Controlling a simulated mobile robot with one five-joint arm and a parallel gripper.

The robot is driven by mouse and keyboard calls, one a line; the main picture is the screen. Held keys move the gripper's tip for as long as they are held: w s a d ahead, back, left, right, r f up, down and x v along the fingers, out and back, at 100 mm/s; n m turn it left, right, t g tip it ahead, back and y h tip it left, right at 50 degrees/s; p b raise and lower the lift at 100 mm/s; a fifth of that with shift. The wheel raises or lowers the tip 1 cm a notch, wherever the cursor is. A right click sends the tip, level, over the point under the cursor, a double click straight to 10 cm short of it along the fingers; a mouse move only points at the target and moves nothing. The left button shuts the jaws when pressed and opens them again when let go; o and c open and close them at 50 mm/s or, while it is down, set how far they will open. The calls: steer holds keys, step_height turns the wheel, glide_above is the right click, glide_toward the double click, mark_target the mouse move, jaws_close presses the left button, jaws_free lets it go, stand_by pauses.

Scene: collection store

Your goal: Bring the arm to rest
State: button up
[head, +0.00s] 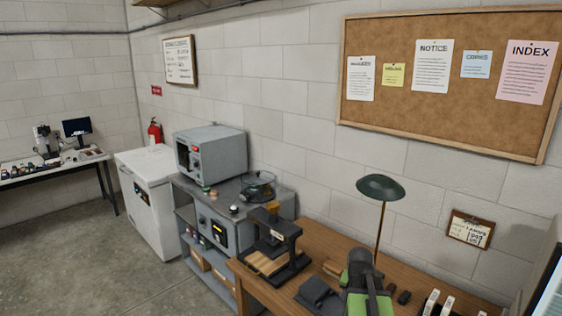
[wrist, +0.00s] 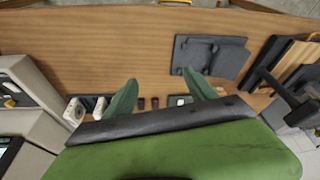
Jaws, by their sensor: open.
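My gripper (wrist: 163,88) is open in the wrist view, its two green fingers apart with nothing held between them. It is over the brown wooden desk (wrist: 100,42). Part of my green and dark arm shows at the bottom of the head view, above the same desk (head: 318,240). A dark grey flat object (wrist: 211,56) lies on the desk beyond the right finger. It also shows in the head view (head: 318,294), left of my arm.
A dark press (head: 277,246) stands on the desk's left part. A green lamp (head: 380,188) rises behind my arm. White upright items (head: 432,301) stand at right. A grey shelf unit (head: 212,222) carries a grey oven (head: 211,153). Open floor (head: 80,255) lies at left.

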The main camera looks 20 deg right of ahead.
steer(key=w+a+f+n+y, duration=0.1)
steer(key=w+a+n, duration=0.1)
steer(key=a, duration=0.6)
steer(key=w+a+f+n, duration=0.1)
steer(key=w+a, duration=0.2)
steer(key=a, duration=0.5)
steer(key=s+a+n+g+y, duration=0.1)
steer(key=s+a+n, duration=0.1)
steer(key=a, duration=0.7)
steer(key=s+a+n+g+y+b, duration=0.1)
steer(key=s+a+n, duration=0.2)
steer(key=a+n, duration=0.2)
steer(key=a+f, duration=0.1)
steer(key=a, duration=0.2)
steer(key=shift+s+a, duration=0.2)
steer(key=shift+a, duration=0.2)
